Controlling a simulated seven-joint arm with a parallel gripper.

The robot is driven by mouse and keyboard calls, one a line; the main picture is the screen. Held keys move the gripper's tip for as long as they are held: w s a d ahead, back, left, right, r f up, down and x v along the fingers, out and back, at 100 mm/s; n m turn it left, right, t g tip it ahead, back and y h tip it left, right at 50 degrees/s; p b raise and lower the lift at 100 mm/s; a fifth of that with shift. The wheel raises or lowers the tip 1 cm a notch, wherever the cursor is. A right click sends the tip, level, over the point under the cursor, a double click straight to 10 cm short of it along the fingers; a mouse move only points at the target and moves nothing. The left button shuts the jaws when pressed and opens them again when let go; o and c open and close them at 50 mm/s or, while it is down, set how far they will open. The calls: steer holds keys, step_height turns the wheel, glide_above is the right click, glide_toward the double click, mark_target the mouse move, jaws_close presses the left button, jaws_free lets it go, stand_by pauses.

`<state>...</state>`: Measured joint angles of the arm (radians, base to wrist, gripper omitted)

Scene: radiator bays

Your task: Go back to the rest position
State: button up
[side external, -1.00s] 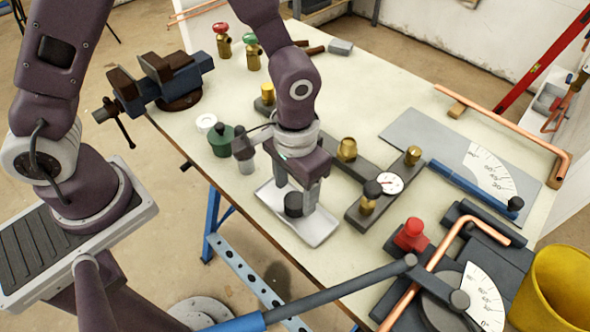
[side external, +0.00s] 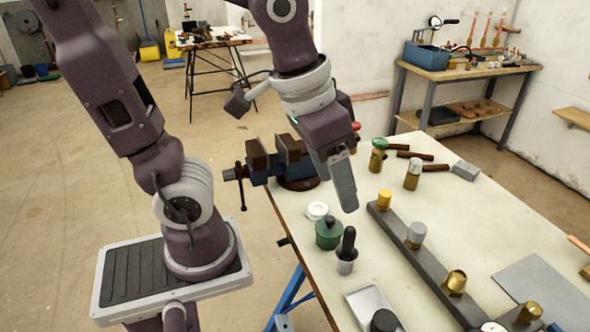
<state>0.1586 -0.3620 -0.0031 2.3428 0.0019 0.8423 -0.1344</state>
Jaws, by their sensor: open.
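My gripper (side external: 345,203) is raised above the bench (side external: 500,220), at its vise end. It points down and is open, with nothing seen held. One flat grey finger shows plainly; the other is largely hidden behind it. The green jar (side external: 328,235), a white ring (side external: 317,210) and a black-handled tool in a small metal cup (side external: 345,265) stand below it on the bench. My arm reaches in from the top of the view.
A blue vise (side external: 262,172) sits just left of my gripper. Valves with green (side external: 379,145) and red (side external: 356,126) handles stand behind. A dark manifold bar (side external: 440,292) with several fittings lies right. A metal tray (side external: 362,302) is at the front.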

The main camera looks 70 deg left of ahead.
steer(key=s+a+r+t, duration=0.1)
steer(key=s+a+t, duration=0.1)
steer(key=s, duration=0.3)
steer(key=shift+s+a+y, duration=0.3)
steer(key=shift+s+a, duration=0.1)
steer(key=shift+a, duration=0.3)
